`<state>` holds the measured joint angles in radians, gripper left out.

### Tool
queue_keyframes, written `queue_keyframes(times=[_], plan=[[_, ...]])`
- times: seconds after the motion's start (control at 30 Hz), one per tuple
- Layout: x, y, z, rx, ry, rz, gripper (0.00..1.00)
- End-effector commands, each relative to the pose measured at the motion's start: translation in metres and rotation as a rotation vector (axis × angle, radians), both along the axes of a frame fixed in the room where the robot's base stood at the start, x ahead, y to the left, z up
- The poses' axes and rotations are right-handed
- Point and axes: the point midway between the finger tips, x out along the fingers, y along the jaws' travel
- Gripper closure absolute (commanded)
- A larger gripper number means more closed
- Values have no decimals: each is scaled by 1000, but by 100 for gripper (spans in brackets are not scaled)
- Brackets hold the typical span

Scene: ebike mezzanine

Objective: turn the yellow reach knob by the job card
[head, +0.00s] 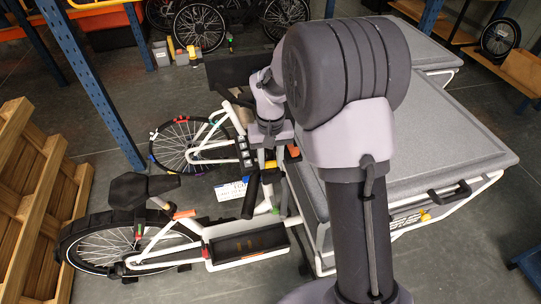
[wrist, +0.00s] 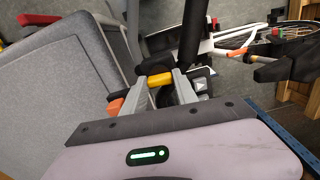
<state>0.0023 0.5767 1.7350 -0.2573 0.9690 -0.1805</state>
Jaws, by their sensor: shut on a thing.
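The yellow reach knob (wrist: 160,79) sits between the two fingers of my gripper (wrist: 161,88) in the wrist view, and the fingers are closed on it. In the head view a small part of the yellow knob (head: 270,164) shows below my gripper (head: 271,157), at the front of the white cargo bike. The white and blue job card (head: 232,189) lies just left of the knob in the head view, with print too small to read fully. How far the knob is turned cannot be told.
A black handlebar grip (wrist: 189,35) stands close beside the fingers. An orange part (wrist: 114,107) is left of them. The grey cargo box lid (head: 450,140) fills the right. Wooden pallets (head: 25,200) and a blue post (head: 105,85) stand left.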

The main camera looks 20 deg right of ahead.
Motion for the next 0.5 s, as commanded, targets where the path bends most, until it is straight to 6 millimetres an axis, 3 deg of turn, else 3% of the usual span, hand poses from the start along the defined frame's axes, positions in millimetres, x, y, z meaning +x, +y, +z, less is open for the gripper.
queue_keyframes(times=[0.5], plan=[[1,0,2,0,-2,430,100]])
